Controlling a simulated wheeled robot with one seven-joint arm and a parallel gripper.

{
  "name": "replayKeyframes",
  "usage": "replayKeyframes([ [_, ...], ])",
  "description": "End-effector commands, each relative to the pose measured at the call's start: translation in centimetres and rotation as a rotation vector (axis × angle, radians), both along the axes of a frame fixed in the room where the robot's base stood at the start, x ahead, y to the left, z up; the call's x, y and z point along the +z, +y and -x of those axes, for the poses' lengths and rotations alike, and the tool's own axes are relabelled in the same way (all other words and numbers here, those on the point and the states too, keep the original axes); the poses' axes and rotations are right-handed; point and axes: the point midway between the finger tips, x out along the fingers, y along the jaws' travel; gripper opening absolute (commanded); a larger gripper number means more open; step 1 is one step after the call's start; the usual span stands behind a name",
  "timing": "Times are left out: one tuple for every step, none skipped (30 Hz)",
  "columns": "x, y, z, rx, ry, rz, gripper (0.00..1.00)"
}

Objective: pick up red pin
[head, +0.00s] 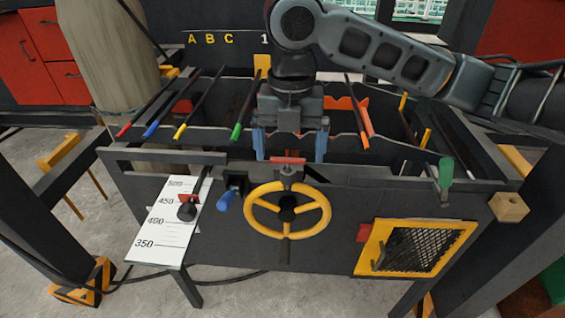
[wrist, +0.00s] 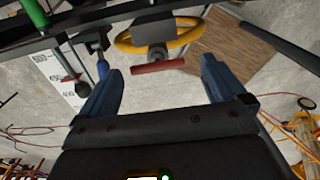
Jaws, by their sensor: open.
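The red pin (head: 288,160) shows as a short red bar on a dark bracket above the yellow handwheel (head: 250,222). My gripper (head: 290,154) points down over the frame's front beam, its two blue fingers apart on either side of the pin as seen from the head. In the wrist view the red pin (wrist: 157,67) lies between the open fingertips of my gripper (wrist: 161,72), with nothing held. I cannot tell whether a finger touches it.
Rods with coloured ends, including a green-tipped one (head: 237,131) and an orange-tipped one (head: 364,140), lie across the frame around my gripper. A blue handle (head: 226,200) and a white scale plate (head: 165,225) are left of the wheel. A yellow-framed mesh panel (head: 415,248) is at right.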

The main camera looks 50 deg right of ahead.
Motion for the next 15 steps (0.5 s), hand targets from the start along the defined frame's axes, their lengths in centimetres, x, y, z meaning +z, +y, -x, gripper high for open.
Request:
replayKeyframes([
  [-0.5, 0.0, 0.0, -0.001, 0.001, -0.001, 0.98],
  [-0.7, 0.0, 0.0, -0.001, 0.001, -0.001, 0.98],
  [-1.1, 0.0, 0.0, -0.001, 0.001, 0.001, 0.98],
  [-1.4, 0.0, -0.1, 0.000, 0.001, 0.000, 0.98],
  [-1.8, 0.0, -0.1, 0.000, 0.001, -0.002, 0.98],
  [-2.5, 0.0, -0.2, -0.001, 0.002, -0.001, 0.98],
  [-2.9, 0.1, -0.2, -0.002, 0.002, -0.002, 0.98],
  [-3.4, 0.1, -0.3, -0.002, 0.002, -0.001, 0.98],
  [-4.0, 0.1, -0.3, -0.001, 0.001, -0.002, 0.98],
  [-4.3, 0.1, -0.3, -0.001, 0.001, -0.002, 0.98],
  [-4.7, 0.1, -0.3, 0.000, 0.001, -0.001, 0.98],
  [-5.0, 0.1, -0.3, 0.000, 0.001, -0.001, 0.98],
  [-5.2, 0.1, -0.3, 0.000, 0.000, -0.001, 0.98],
  [-5.4, 0.1, -0.3, 0.000, 0.000, -0.001, 0.98],
  [-5.5, 0.1, -0.3, 0.000, -0.001, -0.002, 0.98],
])
